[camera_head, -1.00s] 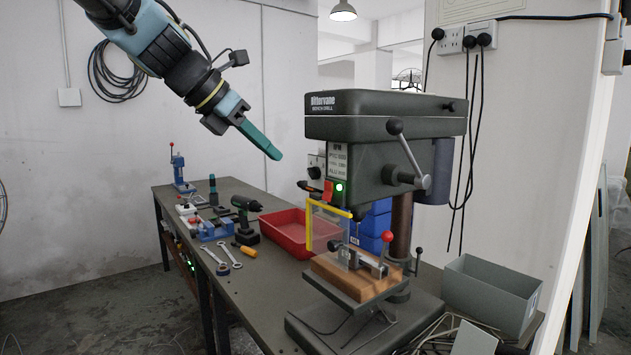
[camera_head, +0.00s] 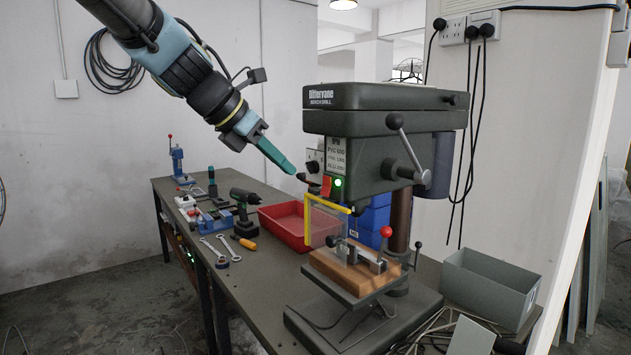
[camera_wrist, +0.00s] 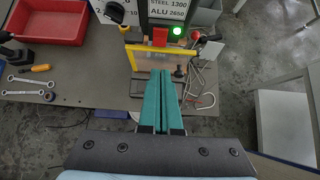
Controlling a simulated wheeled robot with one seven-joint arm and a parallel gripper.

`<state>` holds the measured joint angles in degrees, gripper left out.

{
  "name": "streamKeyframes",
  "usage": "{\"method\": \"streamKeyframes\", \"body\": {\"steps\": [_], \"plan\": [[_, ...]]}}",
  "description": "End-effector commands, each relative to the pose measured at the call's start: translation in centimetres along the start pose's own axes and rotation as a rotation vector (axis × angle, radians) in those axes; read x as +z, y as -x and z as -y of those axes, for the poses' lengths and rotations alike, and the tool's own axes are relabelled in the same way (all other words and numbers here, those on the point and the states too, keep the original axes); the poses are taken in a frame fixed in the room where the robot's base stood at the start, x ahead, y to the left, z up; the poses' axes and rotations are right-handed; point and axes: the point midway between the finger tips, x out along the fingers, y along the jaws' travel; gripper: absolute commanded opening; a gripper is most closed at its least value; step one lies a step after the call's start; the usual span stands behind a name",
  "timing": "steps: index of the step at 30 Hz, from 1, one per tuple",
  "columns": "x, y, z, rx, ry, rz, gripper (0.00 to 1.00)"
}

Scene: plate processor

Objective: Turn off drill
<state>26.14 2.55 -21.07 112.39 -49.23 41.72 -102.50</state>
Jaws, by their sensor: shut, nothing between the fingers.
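The bench drill (camera_head: 385,140) is a dark green machine standing on the bench. On its front left are a red switch piece (camera_head: 326,187) and a lit green button (camera_head: 337,183). In the wrist view the red piece (camera_wrist: 160,37) and the green light (camera_wrist: 178,31) show just beyond my fingertips. My gripper (camera_head: 292,171) is shut and empty, its teal fingers pressed together, pointing down and right at the switch from the left. It also shows in the wrist view (camera_wrist: 160,73). A small gap separates the fingertips from the switch in the head view.
A yellow-framed clear guard (camera_head: 328,222) hangs below the switch. A wooden block (camera_head: 350,272) with a clamp sits on the drill table. A red tray (camera_head: 285,222), a cordless drill (camera_head: 243,205) and wrenches lie left. A grey box (camera_head: 490,285) stands right.

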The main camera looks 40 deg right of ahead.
Motion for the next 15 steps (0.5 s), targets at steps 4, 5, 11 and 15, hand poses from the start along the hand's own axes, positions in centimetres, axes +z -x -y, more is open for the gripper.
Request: {"method": "streamKeyframes", "body": {"steps": [4, 5, 11, 15], "plan": [[0.0, -3.2, 0.2, -0.006, 0.002, -0.002, 0.00], [0.1, -3.8, 0.1, -0.006, 0.003, -0.002, 0.00], [1.0, -7.0, 0.1, -0.003, 0.000, 0.000, 0.00], [1.5, -8.3, 0.1, -0.003, 0.000, -0.001, 0.00]]}}
